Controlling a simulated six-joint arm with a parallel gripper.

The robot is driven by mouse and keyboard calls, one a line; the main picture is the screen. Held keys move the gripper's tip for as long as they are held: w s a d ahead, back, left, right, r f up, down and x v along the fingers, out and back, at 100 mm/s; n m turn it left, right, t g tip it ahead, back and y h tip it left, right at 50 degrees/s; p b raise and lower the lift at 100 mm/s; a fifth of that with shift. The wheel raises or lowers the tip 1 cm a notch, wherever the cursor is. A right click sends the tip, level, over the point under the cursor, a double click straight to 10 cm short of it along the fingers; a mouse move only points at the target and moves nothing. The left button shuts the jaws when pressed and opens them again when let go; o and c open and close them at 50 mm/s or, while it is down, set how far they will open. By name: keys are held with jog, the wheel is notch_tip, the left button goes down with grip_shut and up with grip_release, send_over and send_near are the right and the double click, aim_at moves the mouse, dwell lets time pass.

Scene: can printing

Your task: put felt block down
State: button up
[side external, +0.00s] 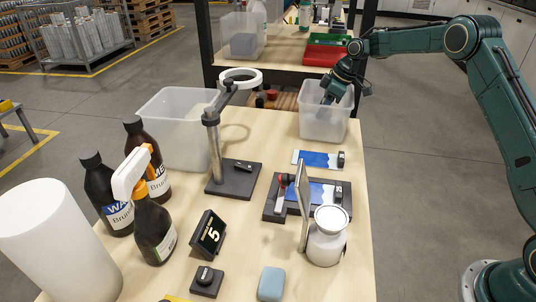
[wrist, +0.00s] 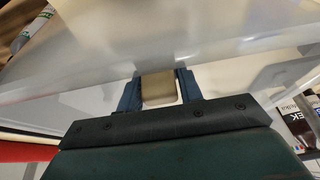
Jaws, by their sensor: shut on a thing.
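My gripper (side external: 328,97) reaches down into the translucent bin (side external: 325,127) at the back right of the table. In the wrist view, my gripper (wrist: 157,88) is shut on a small block, the felt block (wrist: 159,87), tan on top with a paler face. The bin's cloudy wall (wrist: 150,45) fills much of the wrist view behind the block. In the side view the block is not clearly visible through the bin wall. I cannot tell whether the block touches the bin floor.
A larger translucent bin (side external: 172,128) stands at the left, beside a ring lamp on a stand (side external: 213,150). Dark bottles (side external: 110,190), a spray bottle (side external: 152,225), a white jar (side external: 327,240) and a light blue block (side external: 271,283) stand nearer. A shelf with red and green trays (side external: 328,50) lies behind.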

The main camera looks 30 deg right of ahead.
jog(key=shift+f, duration=2.1)
jog(key=shift+f, duration=0.15)
jog(key=o, duration=1)
jog(key=shift+o, duration=0.2)
jog(key=v, duration=1.2)
jog(key=shift+s+a+r, duration=0.1)
jog(key=shift+r, duration=0.2)
